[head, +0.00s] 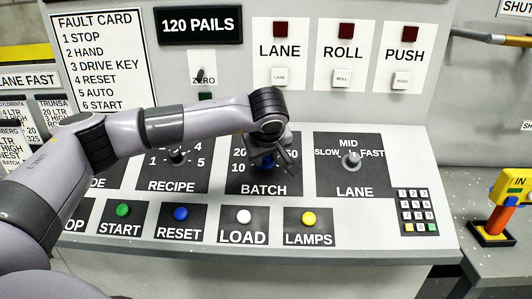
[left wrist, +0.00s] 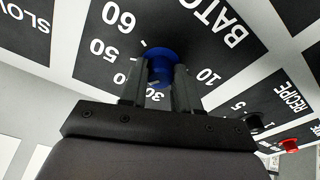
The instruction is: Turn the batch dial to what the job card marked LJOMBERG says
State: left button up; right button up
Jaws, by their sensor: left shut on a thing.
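The batch dial is a blue knob (head: 264,163) on the black BATCH panel (head: 263,190), mostly hidden behind my left gripper (head: 284,158) in the head view. In the left wrist view the blue knob (left wrist: 160,60) sits between the two fingers of my left gripper (left wrist: 160,80), which are shut on it. Scale numbers such as 60, 50, 30 and 10 show around it; I cannot tell which one the dial points to. A job card (head: 10,140) ending in BERG is cut off at the left edge, and its batch figure is not readable. My right gripper is not in view.
The recipe dial (head: 178,156) stands left of the batch dial and the lane dial (head: 351,160) right of it. A row of push buttons, including the white LOAD button (head: 244,216), lies below.

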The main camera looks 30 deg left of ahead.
pick_arm(q)
jog(key=m+p, duration=0.1)
jog(key=m, duration=0.5)
jog(key=shift+s+a+m+h, duration=0.1)
jog(key=shift+m+h, duration=0.3)
dwell(0.4)
jog(key=o, duration=1.1)
jog(key=shift+c, duration=0.2)
jog(key=v, duration=0.7)
jog(key=shift+s+b, duration=0.2)
jog(key=shift+b, duration=0.15)
